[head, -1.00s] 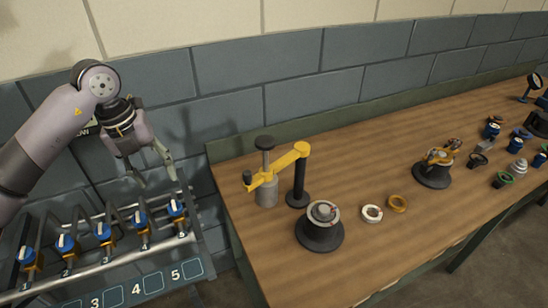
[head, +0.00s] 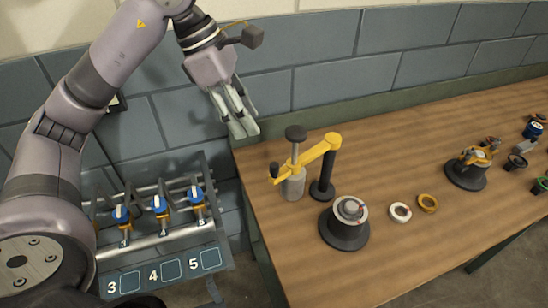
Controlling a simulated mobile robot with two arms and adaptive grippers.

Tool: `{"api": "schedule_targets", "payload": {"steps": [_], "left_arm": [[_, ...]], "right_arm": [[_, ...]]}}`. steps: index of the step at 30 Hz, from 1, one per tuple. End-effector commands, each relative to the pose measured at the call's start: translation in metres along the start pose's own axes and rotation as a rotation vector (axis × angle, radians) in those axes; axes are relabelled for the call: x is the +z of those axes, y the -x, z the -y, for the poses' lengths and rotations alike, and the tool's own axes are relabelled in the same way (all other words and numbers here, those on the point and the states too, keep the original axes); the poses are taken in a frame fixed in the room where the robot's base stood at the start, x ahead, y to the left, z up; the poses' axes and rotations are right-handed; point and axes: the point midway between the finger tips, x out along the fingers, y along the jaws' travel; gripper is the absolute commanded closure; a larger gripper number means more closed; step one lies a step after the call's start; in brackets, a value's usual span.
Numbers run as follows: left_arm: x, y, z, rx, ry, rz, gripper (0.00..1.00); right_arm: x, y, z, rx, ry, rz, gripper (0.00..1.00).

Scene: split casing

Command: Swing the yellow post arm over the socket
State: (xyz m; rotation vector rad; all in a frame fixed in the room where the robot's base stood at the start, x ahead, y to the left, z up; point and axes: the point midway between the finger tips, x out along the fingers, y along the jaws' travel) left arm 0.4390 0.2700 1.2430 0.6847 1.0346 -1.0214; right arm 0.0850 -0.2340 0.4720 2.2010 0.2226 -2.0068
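The yellow post arm (head: 318,152) sits on top of a black upright post (head: 325,176) near the table's left end. It points left and toward the front, over a grey cylinder (head: 293,187), with a dark knob (head: 296,134) above it and a small dark handle at its free end. The likely socket, a dark round base with a metal top (head: 345,222), stands in front of the post, not under the arm. My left gripper (head: 245,131) is above and left of the yellow arm, apart from it, with nothing visible in it. Its finger gap is unclear. My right gripper is not in view.
A white ring (head: 400,212) and a yellow ring (head: 428,203) lie right of the dark base. A second dark fixture (head: 467,170) stands farther right, with several small parts beyond. A numbered rack (head: 165,255) with blue-topped parts is at lower left. A wall runs behind.

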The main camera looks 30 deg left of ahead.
Motion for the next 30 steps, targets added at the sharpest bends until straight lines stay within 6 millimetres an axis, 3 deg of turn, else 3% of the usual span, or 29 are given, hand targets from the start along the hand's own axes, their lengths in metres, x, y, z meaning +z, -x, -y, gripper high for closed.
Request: {"api": "schedule_targets", "payload": {"steps": [9, 15, 21, 30], "left_arm": [[0.0, -0.07, 0.002, -0.006, 0.002, -0.002, 0.63], [0.001, -0.105, 0.001, -0.005, 0.002, -0.001, 0.63], [0.001, -0.123, 0.0, -0.001, 0.002, 0.001, 0.63], [0.0, -0.127, 0.0, 0.0, 0.002, 0.001, 0.63]], "right_arm": [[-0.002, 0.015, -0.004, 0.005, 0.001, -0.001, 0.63], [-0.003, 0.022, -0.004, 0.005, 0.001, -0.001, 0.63], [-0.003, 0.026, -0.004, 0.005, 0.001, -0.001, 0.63], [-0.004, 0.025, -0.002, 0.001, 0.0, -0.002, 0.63]]}}
